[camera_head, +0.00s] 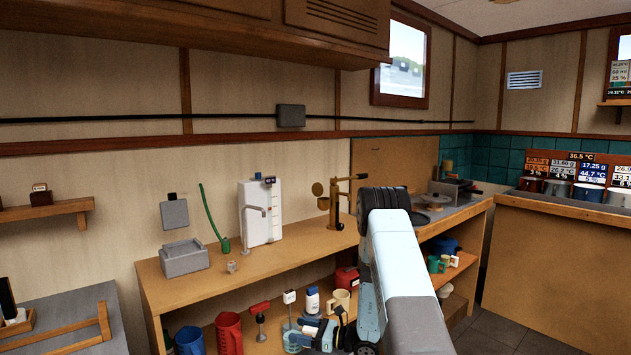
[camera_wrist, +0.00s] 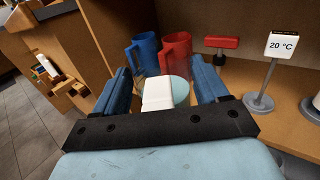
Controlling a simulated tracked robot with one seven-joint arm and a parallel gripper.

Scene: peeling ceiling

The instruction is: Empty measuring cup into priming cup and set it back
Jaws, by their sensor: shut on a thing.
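My gripper (camera_wrist: 163,82) is low in front of the counter's lower shelf, and it also shows in the head view (camera_head: 312,336). Its blue fingers are around a thing with a white block-like part (camera_wrist: 157,93) and a pale blue round part (camera_wrist: 181,90). I cannot tell for sure that this is the measuring cup, and its contents do not show. A blue jug (camera_wrist: 144,52) and a red jug (camera_wrist: 177,50) stand just beyond the fingers. I cannot tell which cup is the priming cup.
A red-handled tool (camera_wrist: 221,43) and a 20 °C sign on a stand (camera_wrist: 281,47) are right of the jugs. A beige mug (camera_head: 340,300) and a white-blue bottle (camera_head: 312,300) are on the lower shelf. The counter top (camera_head: 290,258) has bare room.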

